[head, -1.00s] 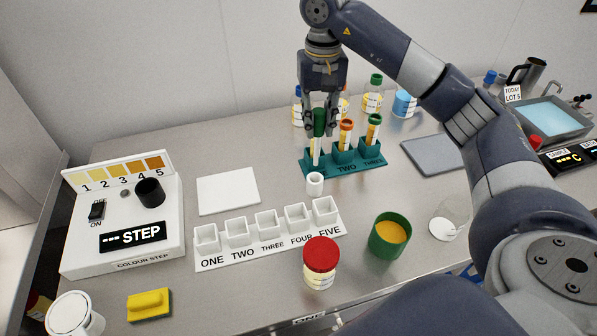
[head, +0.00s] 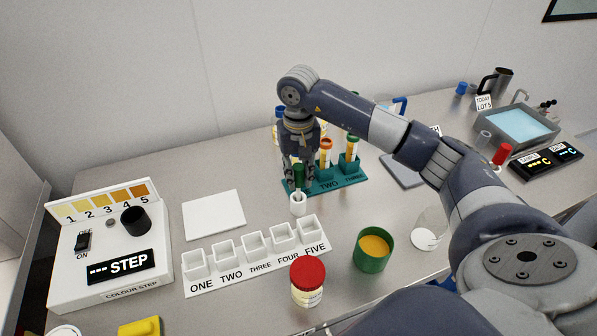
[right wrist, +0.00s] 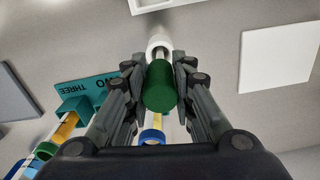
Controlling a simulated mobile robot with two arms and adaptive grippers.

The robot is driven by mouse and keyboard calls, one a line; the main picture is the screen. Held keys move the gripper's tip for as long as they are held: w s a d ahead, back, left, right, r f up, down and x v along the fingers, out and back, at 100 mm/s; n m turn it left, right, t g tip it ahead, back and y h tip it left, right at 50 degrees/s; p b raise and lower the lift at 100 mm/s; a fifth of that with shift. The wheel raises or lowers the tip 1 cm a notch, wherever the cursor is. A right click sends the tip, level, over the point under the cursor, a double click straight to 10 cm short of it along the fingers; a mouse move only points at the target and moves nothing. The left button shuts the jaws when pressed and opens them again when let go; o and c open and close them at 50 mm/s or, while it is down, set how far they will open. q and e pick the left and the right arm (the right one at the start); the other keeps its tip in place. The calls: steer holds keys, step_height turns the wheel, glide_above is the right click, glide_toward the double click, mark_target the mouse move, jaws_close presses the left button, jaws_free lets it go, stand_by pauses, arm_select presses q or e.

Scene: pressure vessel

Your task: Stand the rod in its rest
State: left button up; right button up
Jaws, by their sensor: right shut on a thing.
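The rod has a dark green handle (head: 299,174) and a thin pale shaft. My right gripper (head: 299,165) is shut on the handle and holds the rod roughly upright. The rest, a small white cup (head: 298,206), stands on the table directly below it. The shaft's lower end meets the cup's mouth; how deep it sits is hidden. In the right wrist view the green handle (right wrist: 160,88) is between the fingers, with the white cup (right wrist: 158,42) just beyond it. My left gripper is not in view.
The teal rack (head: 325,184) with coloured tubes stands close behind the gripper. The white ONE-to-FIVE tray (head: 258,267) is in front, with a red-capped jar (head: 308,276) and green cup (head: 373,250) nearer. A white pad (head: 214,215) lies left on bare table.

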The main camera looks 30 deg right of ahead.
steer(key=shift+f, duration=0.2)
steer(key=o, duration=1)
steer(key=shift+c, duration=0.2)
steer(key=shift+r, duration=0.2)
steer(key=shift+r, duration=0.15)
step_height(320, 180, up, 7)
steer(key=b, duration=0.3)
step_height(320, 180, up, 3)
steer(key=shift+r, duration=0.85)
